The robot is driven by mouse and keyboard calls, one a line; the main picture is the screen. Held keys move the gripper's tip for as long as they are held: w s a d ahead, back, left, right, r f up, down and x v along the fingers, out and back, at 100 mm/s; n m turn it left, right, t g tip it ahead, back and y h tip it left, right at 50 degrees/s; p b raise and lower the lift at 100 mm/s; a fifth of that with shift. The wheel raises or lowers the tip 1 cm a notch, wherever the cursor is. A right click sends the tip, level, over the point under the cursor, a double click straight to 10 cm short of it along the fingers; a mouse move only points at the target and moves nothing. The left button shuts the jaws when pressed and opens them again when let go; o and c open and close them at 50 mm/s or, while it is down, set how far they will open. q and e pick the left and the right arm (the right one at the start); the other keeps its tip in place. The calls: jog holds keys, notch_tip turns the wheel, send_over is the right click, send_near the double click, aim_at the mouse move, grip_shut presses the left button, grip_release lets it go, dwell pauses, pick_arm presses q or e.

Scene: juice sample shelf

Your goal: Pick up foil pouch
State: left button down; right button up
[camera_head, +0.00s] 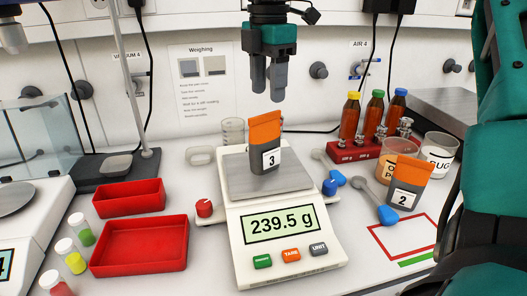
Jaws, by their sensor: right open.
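A grey foil pouch with an orange top and a label "3" (264,143) stands upright on the pan of the weighing scale (285,187). The scale display reads 239.5 g. A second foil pouch, labelled "2" (405,184), stands at the right behind a red-outlined square on the table (403,222). My right gripper (268,92) points down above pouch 3. It is open, and its fingertips are a little above the pouch top in the picture, with nothing between them.
Red trays (140,245) and small capped vials (80,228) are at the left. Bottles in a red rack (371,148), beakers (440,151) and blue-handled scoops (387,214) crowd the right. A clear beaker (232,131) stands behind the scale. My teal arm covers the right edge.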

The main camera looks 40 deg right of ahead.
aim_at(265, 118)
jog(key=f, duration=0.7)
jog(key=shift+w+a+f, duration=0.15)
jog(key=shift+a, duration=0.1)
jog(key=shift+c, duration=0.3)
grip_shut()
